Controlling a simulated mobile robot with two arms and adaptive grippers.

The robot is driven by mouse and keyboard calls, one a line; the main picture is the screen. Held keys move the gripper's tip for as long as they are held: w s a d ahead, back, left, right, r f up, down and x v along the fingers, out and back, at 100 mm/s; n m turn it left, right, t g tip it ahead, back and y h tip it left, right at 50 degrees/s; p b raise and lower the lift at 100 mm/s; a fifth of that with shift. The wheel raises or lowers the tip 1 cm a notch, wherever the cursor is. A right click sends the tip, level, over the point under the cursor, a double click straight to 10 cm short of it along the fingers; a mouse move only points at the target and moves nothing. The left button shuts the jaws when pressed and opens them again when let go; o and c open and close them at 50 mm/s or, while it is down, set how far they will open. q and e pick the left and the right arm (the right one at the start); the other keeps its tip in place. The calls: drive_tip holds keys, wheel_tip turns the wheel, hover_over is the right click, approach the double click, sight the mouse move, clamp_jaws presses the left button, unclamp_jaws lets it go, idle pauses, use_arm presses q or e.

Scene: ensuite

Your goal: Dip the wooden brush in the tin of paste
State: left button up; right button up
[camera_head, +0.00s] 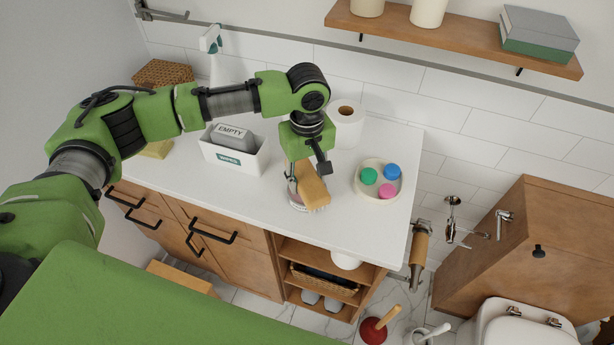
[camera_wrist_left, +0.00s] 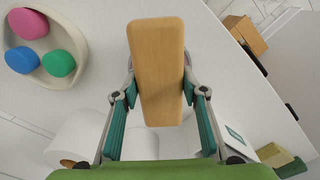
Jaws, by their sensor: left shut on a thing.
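The wooden brush (camera_head: 313,191) is in my left gripper (camera_head: 306,168), tilted, with pale bristles at its lower right end. In the left wrist view its flat wooden back (camera_wrist_left: 157,60) lies between the two green-padded fingers (camera_wrist_left: 158,92). A round tin (camera_head: 294,201), likely the paste tin, stands on the white counter below and just behind the brush, which hides much of it. The paste inside is not visible, and I cannot tell whether the bristles touch the tin. My right gripper is not in view.
A tray (camera_head: 371,194) with green, blue and pink discs stands right of the tin. A toilet roll (camera_head: 346,123) is behind. A white bin (camera_head: 227,163) with a grey item labelled EMPTY is left. The counter's front edge (camera_head: 262,224) is close.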

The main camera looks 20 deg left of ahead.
sight(307, 177)
use_arm(q)
drive_tip(key=shift+s+f+p, duration=0.1)
drive_tip(key=shift+f+p, duration=0.05)
drive_tip(key=shift+p, duration=0.5)
idle(2.0)
wheel_tip(307, 177, up, 7)
drive_tip(key=p, duration=0.9)
idle(0.8)
